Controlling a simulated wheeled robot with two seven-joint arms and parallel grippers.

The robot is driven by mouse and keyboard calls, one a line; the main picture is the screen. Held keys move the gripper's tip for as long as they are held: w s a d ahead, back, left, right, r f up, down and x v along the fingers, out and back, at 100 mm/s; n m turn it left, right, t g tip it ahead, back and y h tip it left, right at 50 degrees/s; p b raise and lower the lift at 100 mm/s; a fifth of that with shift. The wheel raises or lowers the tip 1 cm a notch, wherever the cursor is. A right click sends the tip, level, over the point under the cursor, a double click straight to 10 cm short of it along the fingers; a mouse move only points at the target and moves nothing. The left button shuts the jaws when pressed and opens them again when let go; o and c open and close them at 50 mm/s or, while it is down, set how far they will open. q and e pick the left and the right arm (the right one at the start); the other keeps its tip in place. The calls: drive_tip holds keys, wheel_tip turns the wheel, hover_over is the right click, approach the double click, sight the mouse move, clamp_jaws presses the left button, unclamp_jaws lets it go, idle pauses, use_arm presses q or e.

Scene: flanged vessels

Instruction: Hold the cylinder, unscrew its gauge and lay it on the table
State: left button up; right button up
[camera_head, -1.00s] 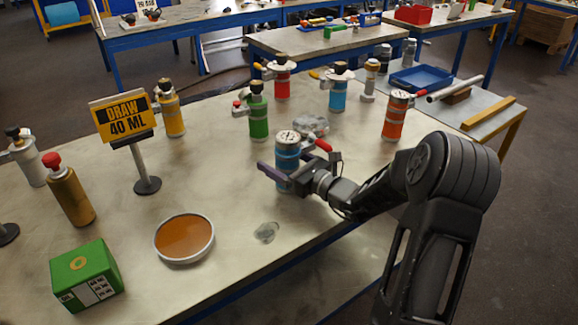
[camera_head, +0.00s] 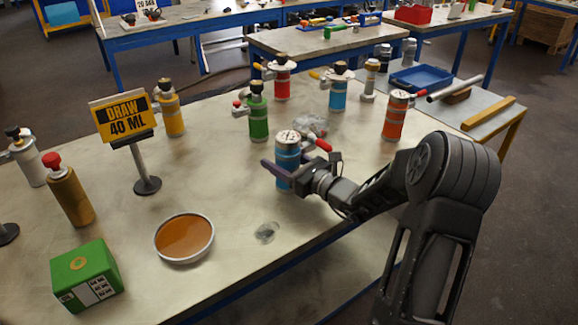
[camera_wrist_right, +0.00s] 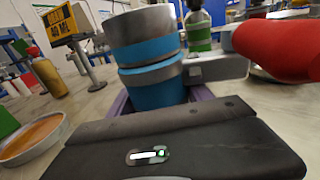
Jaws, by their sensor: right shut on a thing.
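A blue cylinder (camera_head: 287,172) with grey bands stands upright near the table's right edge. A round, pale-faced gauge (camera_head: 288,136) sits on its top, and a red-handled side valve (camera_head: 318,144) points right. My right gripper (camera_head: 279,170) reaches in from the right, low on the cylinder, and its purple fingers are shut on it. My left gripper is not in view.
An orange cylinder (camera_head: 394,122) with a gauge, a green one (camera_head: 258,118) and several other vessels stand behind. An orange-brown round dish (camera_head: 184,238), a green box (camera_head: 86,275) and a "DRAW 40 ML" sign (camera_head: 122,118) are left. The table's front middle is mostly clear.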

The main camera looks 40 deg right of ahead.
sight(280, 132)
clamp_jaws()
drive_tip(key=shift+r, duration=0.2)
wheel_tip(280, 132, up, 10)
drive_tip(key=shift+f+p, duration=0.1)
drive_tip(key=shift+p, duration=0.45)
idle(0.8)
